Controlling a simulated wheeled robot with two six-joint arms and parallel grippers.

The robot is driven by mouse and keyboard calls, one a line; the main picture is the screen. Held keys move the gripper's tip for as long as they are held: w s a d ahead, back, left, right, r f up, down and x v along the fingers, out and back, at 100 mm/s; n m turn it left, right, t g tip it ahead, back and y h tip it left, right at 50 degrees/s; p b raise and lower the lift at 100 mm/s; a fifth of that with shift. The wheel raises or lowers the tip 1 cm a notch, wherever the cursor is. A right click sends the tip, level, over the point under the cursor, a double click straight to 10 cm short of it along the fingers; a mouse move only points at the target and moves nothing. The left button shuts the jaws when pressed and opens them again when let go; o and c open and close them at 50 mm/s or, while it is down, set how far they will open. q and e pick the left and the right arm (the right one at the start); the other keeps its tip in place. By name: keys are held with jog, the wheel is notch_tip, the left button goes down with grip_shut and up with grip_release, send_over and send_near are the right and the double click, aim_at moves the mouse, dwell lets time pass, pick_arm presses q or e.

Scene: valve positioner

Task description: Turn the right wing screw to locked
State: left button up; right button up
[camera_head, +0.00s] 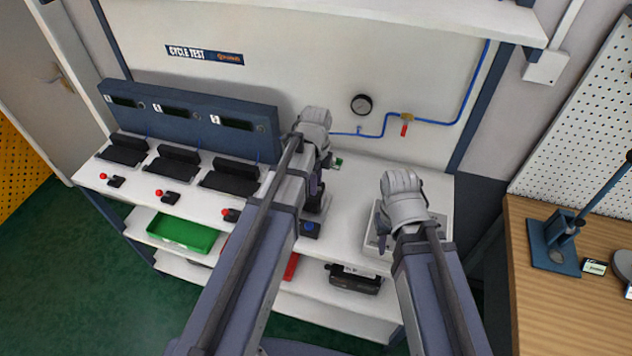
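I cannot make out the right wing screw or its position. A dark device (318,200) stands on the white bench, mostly hidden behind my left arm, with a small green part (338,162) showing beside it. My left gripper (316,125) is above and behind this device; its fingertips are hidden. My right gripper (402,200) is over a pale, light-grey unit (372,238) at the bench's right end and covers most of it. Its fingertips are hidden too, so I cannot tell whether either gripper holds anything.
Three dark test stations (165,165) with a display panel (190,115) line the bench's left. A gauge (361,104) and blue pipe with a red-handled valve (405,125) are on the back wall. A green tray (183,232) sits on the shelf below. A wooden table (560,300) stands right.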

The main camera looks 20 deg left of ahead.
pick_arm(q)
notch_tip(320, 180, up, 8)
jog(key=p, duration=0.8)
jog(key=shift+f, duration=0.1)
jog(key=s+d+f+n+b, duration=0.2)
jog(key=s+d+n, duration=0.3)
jog(key=s+n, duration=0.2)
jog(key=s+d+f+n+y+b, duration=0.1)
jog(key=s+d+f+n+b, duration=0.2)
jog(key=s+d+n, duration=0.2)
jog(key=s+n, duration=0.2)
jog(key=shift+s+d+n, duration=0.35)
jog(key=shift+n, duration=0.05)
